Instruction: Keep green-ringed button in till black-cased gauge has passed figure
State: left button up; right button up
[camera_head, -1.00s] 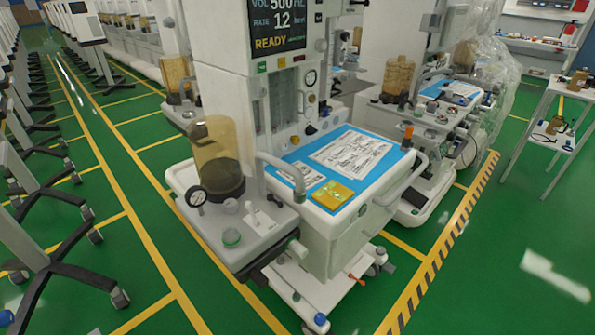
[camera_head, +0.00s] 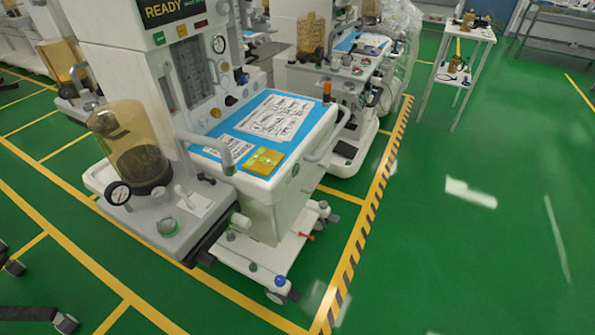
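A dial gauge with a dark case and white face (camera_head: 118,193) stands on the same shelf, left of the button and in front of the amber bellows jar (camera_head: 131,150). Its needle and figures are too small to read. A second dark-rimmed gauge (camera_head: 219,44) is on the upright panel. Neither gripper is in view, and nothing is seen touching the button.
A blue work surface (camera_head: 232,122) with papers and a yellow packet (camera_head: 264,161) lies right of the shelf. A second cart (camera_head: 350,85) stands behind. A white side table (camera_head: 456,78) is at the upper right. Green floor is open at right, past a striped yellow-black line (camera_head: 362,225).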

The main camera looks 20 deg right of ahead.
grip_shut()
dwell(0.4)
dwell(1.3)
